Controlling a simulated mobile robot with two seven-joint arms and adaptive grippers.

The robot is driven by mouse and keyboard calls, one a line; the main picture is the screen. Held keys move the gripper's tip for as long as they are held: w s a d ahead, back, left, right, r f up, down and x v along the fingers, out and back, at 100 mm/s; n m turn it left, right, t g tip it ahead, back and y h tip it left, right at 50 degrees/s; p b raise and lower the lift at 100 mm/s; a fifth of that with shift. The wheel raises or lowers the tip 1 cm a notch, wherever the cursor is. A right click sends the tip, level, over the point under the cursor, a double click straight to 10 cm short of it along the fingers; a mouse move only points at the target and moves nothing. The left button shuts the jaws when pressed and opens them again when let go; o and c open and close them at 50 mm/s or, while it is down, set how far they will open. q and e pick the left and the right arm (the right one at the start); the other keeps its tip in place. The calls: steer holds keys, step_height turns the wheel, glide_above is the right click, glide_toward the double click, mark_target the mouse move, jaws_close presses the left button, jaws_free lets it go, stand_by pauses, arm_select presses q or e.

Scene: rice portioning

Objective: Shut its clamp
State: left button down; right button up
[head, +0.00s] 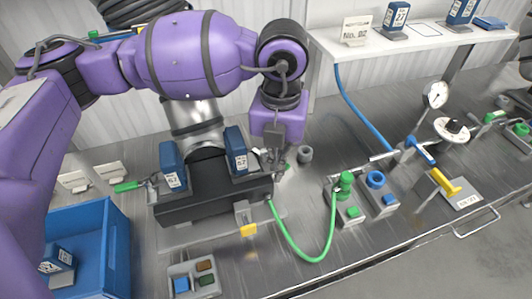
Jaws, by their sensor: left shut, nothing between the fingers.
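My left gripper (276,157) is shut and empty. It points down at the right end of a black fixture (215,207) on the metal bench. A small clamp with a green tip (287,167) sits right by the fingers and is mostly hidden by them; I cannot tell if they touch or how the clamp stands. Another clamp with a green handle (128,186) is at the fixture's left end, its handle lying out to the left. Two blue blocks with white labels, one left (172,165) and one right (236,150), stand on the fixture. My right gripper is not in view.
A green hose (300,257) loops from the fixture to a green-knobbed valve block (345,187). A blue bin (118,245) is at left, a button box (194,280) in front. A yellow handle (445,182) and gauge (435,95) are at right. A grey cylinder (305,154) stands near the gripper.

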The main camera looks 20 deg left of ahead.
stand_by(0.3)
arm_select(q)
steer(key=shift+w+d, duration=0.55)
steer(key=shift+w, duration=0.35)
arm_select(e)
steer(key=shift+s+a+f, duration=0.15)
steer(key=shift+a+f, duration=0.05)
arm_select(q)
steer(key=shift+w+d+f+b, duration=0.1)
steer(key=shift+w+b, duration=0.2)
steer(key=shift+w, duration=0.7)
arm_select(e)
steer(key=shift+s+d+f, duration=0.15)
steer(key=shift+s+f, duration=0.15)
arm_select(q)
step_height(320, 180, up, 7)
steer(key=p, duration=0.3)
steer(key=shift+d+p, duration=0.35)
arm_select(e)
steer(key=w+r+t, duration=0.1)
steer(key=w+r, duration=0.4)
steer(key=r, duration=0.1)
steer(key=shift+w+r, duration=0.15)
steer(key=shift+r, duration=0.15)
